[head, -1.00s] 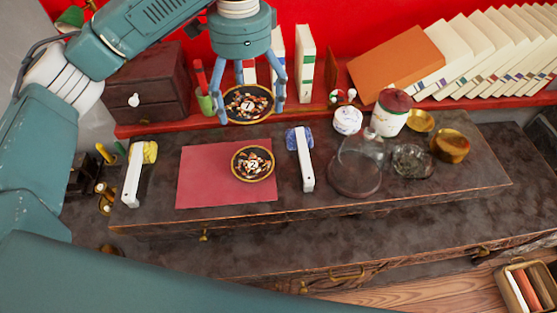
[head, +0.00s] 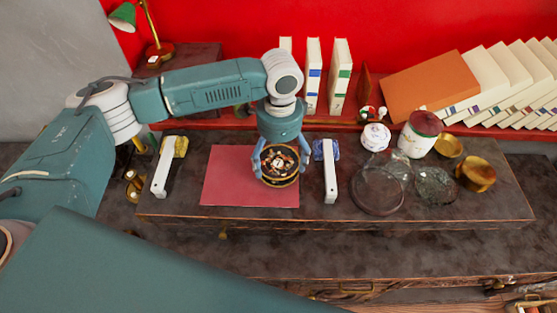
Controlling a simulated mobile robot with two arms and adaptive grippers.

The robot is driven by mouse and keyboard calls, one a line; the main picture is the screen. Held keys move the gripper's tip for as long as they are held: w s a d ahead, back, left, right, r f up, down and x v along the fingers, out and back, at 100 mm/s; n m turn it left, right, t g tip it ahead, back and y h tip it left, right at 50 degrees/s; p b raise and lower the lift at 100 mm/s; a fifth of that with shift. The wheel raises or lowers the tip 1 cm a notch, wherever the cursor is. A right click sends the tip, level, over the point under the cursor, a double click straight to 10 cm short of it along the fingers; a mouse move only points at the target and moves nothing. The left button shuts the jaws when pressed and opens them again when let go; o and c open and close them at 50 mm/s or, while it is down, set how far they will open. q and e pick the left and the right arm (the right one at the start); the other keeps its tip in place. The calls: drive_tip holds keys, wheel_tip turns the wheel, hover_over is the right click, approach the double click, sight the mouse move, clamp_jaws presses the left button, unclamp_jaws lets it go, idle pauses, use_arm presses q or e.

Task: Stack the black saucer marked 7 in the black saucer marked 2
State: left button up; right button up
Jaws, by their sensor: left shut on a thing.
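The black saucer marked 7 (head: 279,159), with a gold rim and a speckled pattern inside, is held in my left gripper (head: 281,166), which is shut on it. It is directly over the black saucer marked 2 (head: 281,183), which lies on the red mat (head: 228,180). Only the front rim of the lower saucer shows; the rest, with its mark, is hidden. I cannot tell whether the two saucers touch. My right gripper is not in view.
White-handled tools with a yellow end (head: 161,172) and a blue end (head: 330,174) lie left and right of the mat. A glass cloche (head: 378,188), a glass dish (head: 436,186), a red-lidded jar (head: 419,134) and brass pots stand to the right. Books line the back.

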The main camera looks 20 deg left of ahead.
sight(280, 163)
use_arm(q)
drive_tip(key=shift+f, duration=1.05)
drive_tip(key=o, duration=1)
drive_tip(key=shift+f, duration=0.1)
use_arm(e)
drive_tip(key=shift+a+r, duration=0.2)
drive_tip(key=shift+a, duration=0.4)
use_arm(q)
drive_tip(key=shift+w+r, duration=0.1)
drive_tip(key=shift+r, duration=0.45)
wheel_tip(280, 163, up, 11)
drive_tip(key=b, duration=0.2)
drive_tip(key=shift+d+r, duration=0.15)
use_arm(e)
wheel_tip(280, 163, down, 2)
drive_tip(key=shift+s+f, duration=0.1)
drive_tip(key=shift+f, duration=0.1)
